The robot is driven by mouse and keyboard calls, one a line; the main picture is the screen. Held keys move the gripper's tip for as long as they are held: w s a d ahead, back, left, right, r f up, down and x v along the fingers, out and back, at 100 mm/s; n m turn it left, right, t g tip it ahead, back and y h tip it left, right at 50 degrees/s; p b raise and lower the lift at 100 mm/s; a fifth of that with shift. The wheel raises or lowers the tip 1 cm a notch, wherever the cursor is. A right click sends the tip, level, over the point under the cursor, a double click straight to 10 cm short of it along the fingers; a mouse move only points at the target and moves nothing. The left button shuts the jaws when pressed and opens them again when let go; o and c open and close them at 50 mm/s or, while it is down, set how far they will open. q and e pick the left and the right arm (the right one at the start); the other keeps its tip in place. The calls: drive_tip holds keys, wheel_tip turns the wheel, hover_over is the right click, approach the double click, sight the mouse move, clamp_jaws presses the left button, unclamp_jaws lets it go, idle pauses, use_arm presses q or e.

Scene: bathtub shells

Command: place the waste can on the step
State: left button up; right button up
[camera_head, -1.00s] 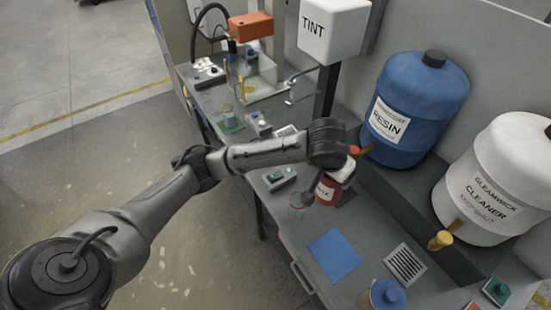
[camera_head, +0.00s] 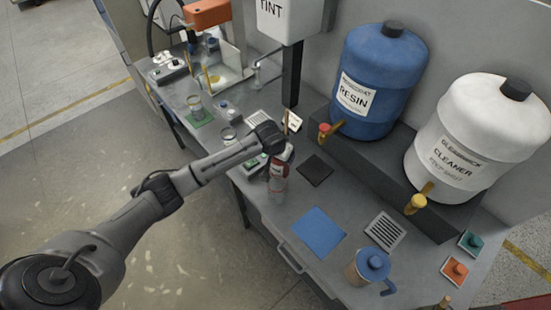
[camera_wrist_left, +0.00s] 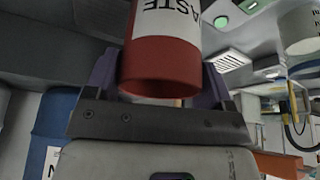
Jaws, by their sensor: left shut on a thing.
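The waste can (camera_head: 278,188) is a small red can with a white label. My left gripper (camera_head: 281,160) is shut on it and holds it roughly upright near the bench's front edge. In the left wrist view the waste can (camera_wrist_left: 163,66) sits between the fingers, its red end toward the camera and part of the word "WASTE" readable. Whether its bottom touches the bench cannot be told. The step, seemingly the dark raised ledge (camera_head: 385,180) along the back of the bench, carries the resin and cleaner drums. My right gripper is not in view.
A blue resin drum (camera_head: 385,75) and a white cleaner drum (camera_head: 478,135) have taps pointing forward. A dark square (camera_head: 315,169), a blue sheet (camera_head: 319,232) and a grille (camera_head: 385,232) lie on the bench. A blue-lidded jug (camera_head: 370,270) stands at the front right.

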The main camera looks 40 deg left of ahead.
use_arm(q)
drive_tip(key=shift+f, duration=2.45)
drive_tip(key=o, duration=1.2)
drive_tip(key=shift+f, duration=0.1)
